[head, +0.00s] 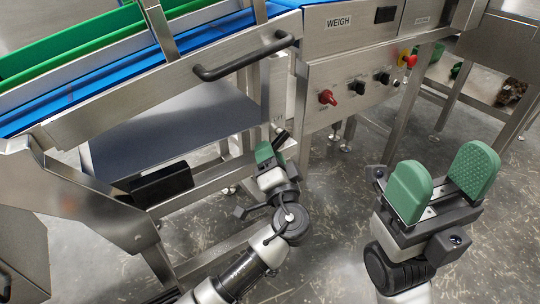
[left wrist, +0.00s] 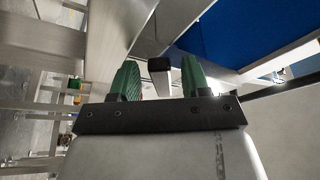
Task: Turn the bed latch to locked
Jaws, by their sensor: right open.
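The bed latch appears to be a short metal lever with a black tip (left wrist: 160,64), seen in the left wrist view between my left gripper's fingers and apart from both. In the head view, its dark handle (head: 281,137) shows by the machine's leg, just beyond my left gripper (head: 268,154). The left gripper's green fingers (left wrist: 159,82) stand apart with nothing held. The latch pivot and its lock marking are too small or hidden to read. My right gripper (head: 442,184) is open and empty at the right, well away from the latch.
A machine with a blue belt (head: 160,50) and a dark bar handle (head: 243,57) stands above my left gripper. The WEIGH panel (head: 338,98), with a red knob (head: 327,97) and black knobs, is to the right. Frame legs border open floor (head: 340,190).

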